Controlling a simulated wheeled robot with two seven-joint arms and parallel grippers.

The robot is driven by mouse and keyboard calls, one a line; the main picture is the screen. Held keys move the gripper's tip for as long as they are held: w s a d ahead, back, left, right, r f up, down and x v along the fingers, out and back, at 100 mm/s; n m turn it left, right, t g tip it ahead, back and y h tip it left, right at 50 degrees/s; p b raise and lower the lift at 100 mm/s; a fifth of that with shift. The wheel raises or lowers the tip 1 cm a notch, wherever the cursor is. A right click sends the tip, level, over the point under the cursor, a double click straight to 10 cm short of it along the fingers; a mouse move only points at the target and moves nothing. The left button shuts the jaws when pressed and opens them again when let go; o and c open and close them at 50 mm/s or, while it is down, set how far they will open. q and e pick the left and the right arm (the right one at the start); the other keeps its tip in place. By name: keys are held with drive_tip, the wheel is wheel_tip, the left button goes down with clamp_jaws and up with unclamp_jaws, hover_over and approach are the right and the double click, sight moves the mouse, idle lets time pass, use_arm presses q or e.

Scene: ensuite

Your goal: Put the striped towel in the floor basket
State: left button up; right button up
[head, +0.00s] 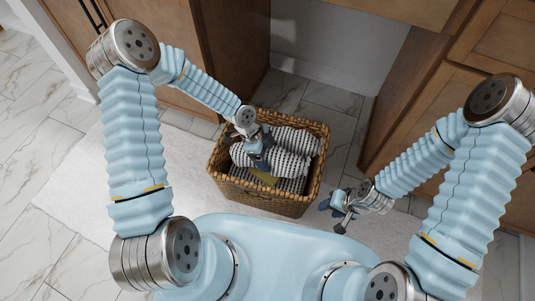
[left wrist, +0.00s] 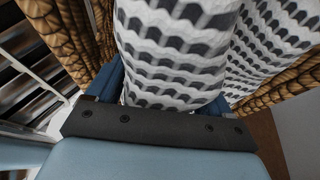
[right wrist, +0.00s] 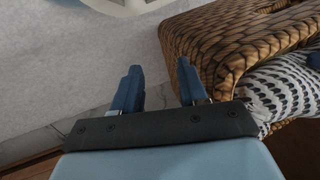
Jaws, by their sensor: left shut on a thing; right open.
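A black-and-white patterned towel (head: 285,162) is inside the woven floor basket (head: 312,193). My left gripper (head: 257,156) reaches down into the basket and is shut on the towel. In the left wrist view the towel (left wrist: 172,50) fills the space between the blue fingers. A second patterned roll or fold (left wrist: 275,35) lies beside it, and I cannot tell whether it is the same piece. My right gripper (head: 342,202) is open and empty, outside the basket at its right. The right wrist view shows its parted fingers (right wrist: 158,88) beside the basket wall (right wrist: 240,42).
An olive-yellow item (head: 262,177) shows in the basket below my left gripper. Open floor lies at the left.

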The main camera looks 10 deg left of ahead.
use_arm(q)
drive_tip(key=shift+f+b, duration=0.45)
drive_tip(key=shift+b, duration=0.05)
drive_tip(key=o, duration=1.1)
drive_tip(key=shift+r, duration=0.15)
drive_tip(key=shift+r+p, duration=0.4)
drive_tip(key=shift+p, duration=0.15)
drive_tip(key=p+v, duration=0.2)
drive_tip(key=v, duration=1)
